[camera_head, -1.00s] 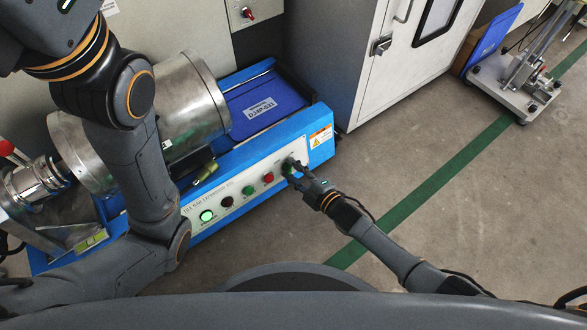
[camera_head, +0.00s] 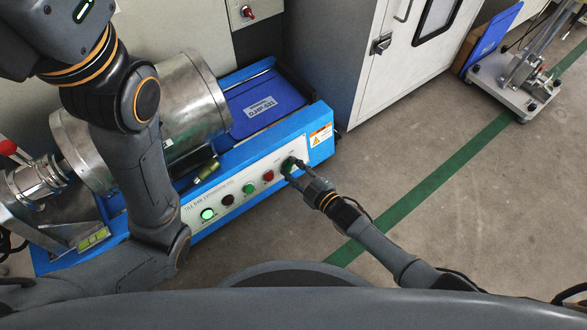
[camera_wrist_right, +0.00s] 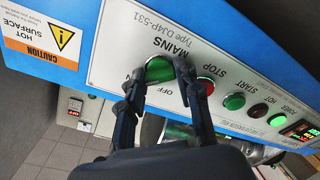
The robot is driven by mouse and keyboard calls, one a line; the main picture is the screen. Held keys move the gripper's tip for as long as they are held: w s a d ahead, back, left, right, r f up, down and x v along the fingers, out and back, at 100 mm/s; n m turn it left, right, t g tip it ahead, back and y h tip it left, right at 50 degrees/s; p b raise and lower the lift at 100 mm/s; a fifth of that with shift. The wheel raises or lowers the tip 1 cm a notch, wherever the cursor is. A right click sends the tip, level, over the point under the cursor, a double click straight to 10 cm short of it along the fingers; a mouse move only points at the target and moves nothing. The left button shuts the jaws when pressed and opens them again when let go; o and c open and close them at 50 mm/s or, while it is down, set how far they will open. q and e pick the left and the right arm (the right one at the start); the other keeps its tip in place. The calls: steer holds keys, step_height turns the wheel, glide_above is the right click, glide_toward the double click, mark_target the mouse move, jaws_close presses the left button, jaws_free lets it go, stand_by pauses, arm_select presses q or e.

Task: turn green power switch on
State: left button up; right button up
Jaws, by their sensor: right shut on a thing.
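The green power switch (camera_wrist_right: 159,69) is a round green knob under the label MAINS on the white control panel (camera_wrist_right: 118,55). In the head view the green switch (camera_head: 287,166) sits at the panel's right end. My right gripper (camera_head: 293,168) is at the switch. In the wrist view the fingers of my right gripper (camera_wrist_right: 160,80) straddle the green knob and are shut on it, covering part of its edge. The word OFF is printed beside the knob. My left arm comes in from the left, but its gripper is outside the picture.
The panel also holds a red stop button (camera_head: 268,175), a green start button (camera_head: 249,188), a dark lamp (camera_head: 227,199) and a lit green lamp (camera_head: 207,214). A metal drum (camera_head: 182,103) stands behind. Free floor (camera_head: 390,155) lies to the right.

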steer(key=o, duration=1.2)
steer(key=shift+c, duration=0.2)
steer(key=v, duration=1.2)
